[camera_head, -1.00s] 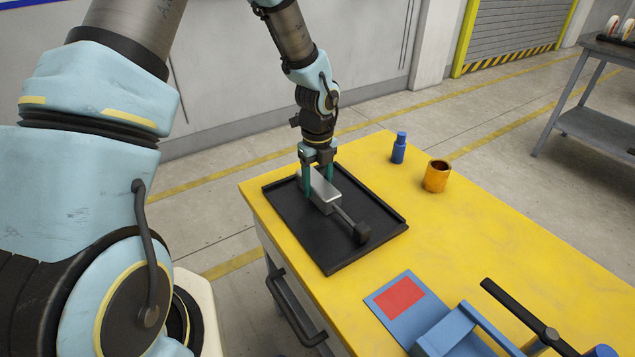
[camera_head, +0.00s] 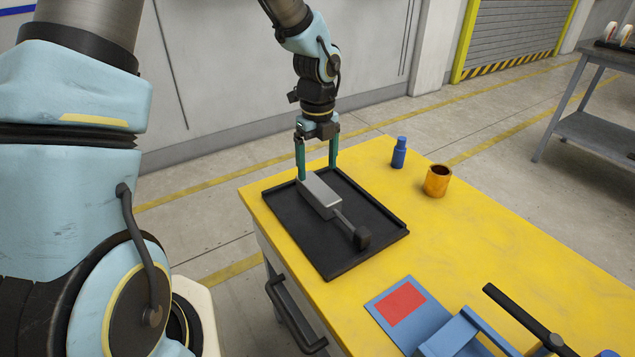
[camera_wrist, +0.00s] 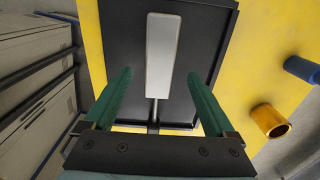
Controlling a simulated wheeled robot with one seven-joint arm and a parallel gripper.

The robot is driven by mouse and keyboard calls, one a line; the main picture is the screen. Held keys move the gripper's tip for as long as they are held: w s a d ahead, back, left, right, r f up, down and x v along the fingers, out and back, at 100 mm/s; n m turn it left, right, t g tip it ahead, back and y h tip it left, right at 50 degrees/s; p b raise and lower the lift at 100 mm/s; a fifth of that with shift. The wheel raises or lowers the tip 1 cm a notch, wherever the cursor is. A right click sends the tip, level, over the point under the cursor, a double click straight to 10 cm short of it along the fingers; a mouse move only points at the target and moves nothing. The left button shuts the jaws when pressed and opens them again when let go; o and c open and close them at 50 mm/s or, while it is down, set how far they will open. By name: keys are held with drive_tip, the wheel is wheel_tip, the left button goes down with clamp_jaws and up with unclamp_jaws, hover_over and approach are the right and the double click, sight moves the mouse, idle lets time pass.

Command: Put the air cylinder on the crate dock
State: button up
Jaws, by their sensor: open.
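The air cylinder (camera_head: 322,197) has a silver block body, a thin rod and a dark end block. It lies on the black tray (camera_head: 279,217), and its body shows between my fingers in the wrist view (camera_wrist: 162,55). My gripper (camera_head: 317,170) points down over the far end of the cylinder. Its two green fingers are wide apart with nothing between the tips, and they show on either side of the body in the wrist view (camera_wrist: 159,75). A blue plate with a red patch (camera_head: 401,304), possibly the crate dock, lies at the near side of the table.
The yellow table (camera_head: 480,238) bears a blue bottle (camera_head: 399,153) and an orange cup (camera_head: 437,181) right of the tray. A blue fixture (camera_head: 452,338) and a black bar (camera_head: 520,314) stand at the near right. The table between cup and fixture is clear.

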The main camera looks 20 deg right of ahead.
sight(317, 186)
wheel_tip(317, 186, up, 5)
drive_tip(key=s+a+r+n, duration=0.1)
drive_tip(key=s+a+n, duration=0.1)
drive_tip(key=a+n, duration=1.3)
drive_tip(key=s+a+r+n+t, duration=0.1)
drive_tip(key=s+a+n, duration=0.1)
drive_tip(key=a+n, duration=1.3)
drive_tip(key=n, duration=0.2)
drive_tip(key=shift+r+n+t, duration=0.3)
drive_tip(key=shift+n, duration=0.1)
